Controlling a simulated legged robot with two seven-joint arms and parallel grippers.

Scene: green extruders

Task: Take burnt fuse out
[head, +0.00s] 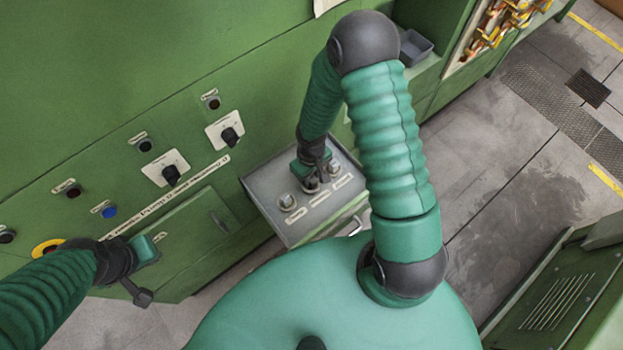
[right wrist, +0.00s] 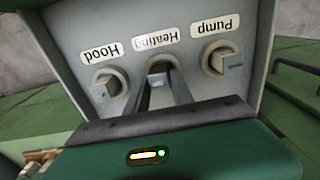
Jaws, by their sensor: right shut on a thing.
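A grey fuse box (head: 262,190) juts out from the green cabinet in the head view. The right wrist view shows three round holders on it, labelled Hood, Heating and Pump. My right gripper (head: 313,186) is down at the middle holder. In the right wrist view its two fingers (right wrist: 160,86) are shut on the Heating fuse (right wrist: 158,67), which is mostly hidden between them. The Hood fuse (right wrist: 105,86) and the Pump fuse (right wrist: 228,62) sit in their holders on either side. My left gripper (head: 148,250) is near the cabinet front at lower left; its fingers are not clear.
The green panel carries black knobs (head: 172,175), a blue button (head: 109,212) and a yellow-ringed button (head: 46,248) near my left arm. A small grey tray (head: 416,46) stands behind my right arm. A handle (head: 356,225) shows below the fuse box.

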